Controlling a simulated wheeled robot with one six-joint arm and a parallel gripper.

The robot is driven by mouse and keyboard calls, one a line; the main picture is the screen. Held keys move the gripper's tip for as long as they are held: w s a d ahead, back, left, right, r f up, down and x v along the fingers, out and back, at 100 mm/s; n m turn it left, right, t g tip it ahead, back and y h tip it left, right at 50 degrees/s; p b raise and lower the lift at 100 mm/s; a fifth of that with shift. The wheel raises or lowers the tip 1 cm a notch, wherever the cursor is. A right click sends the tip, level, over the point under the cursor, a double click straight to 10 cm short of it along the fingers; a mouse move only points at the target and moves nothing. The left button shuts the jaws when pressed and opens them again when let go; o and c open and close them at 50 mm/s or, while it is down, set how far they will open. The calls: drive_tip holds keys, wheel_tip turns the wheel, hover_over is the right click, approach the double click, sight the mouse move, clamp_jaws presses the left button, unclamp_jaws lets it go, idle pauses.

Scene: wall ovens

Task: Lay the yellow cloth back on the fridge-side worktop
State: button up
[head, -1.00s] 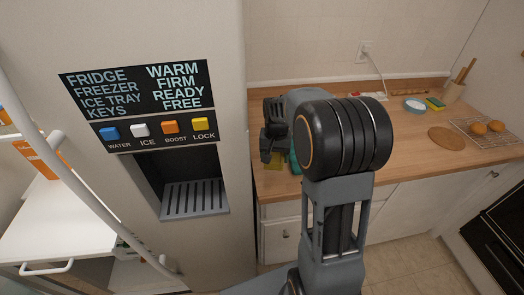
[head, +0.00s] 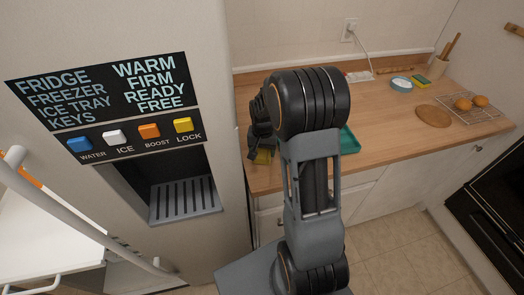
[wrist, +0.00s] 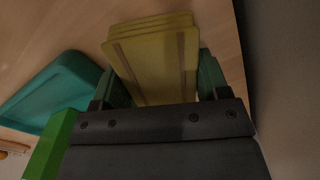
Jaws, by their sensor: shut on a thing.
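The yellow cloth (wrist: 150,55) is folded in layers and sits between the fingers of my gripper (wrist: 160,84) in the wrist view. My gripper is shut on it. In the head view my gripper (head: 262,135) is over the left end of the wooden worktop (head: 385,110), beside the fridge (head: 215,60). A bit of the yellow cloth (head: 263,157) shows below the fingers. The cloth is at or close above the worktop; I cannot tell whether it touches. My arm hides part of the worktop.
A teal tray (wrist: 55,90) lies on the worktop beside the cloth; it shows partly behind my arm in the head view (head: 349,141). Further right are a blue-rimmed bowl (head: 401,83), a sponge (head: 421,82), a round board (head: 433,116) and a rack (head: 470,107). The worktop's middle is clear.

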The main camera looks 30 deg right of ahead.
drive_tip(key=shift+f, duration=0.35)
drive_tip(key=shift+f, duration=0.2)
drive_tip(key=o, duration=0.9)
wheel_tip(320, 180, up, 12)
drive_tip(key=b, duration=0.1)
drive_tip(key=shift+r, duration=0.2)
idle(0.3)
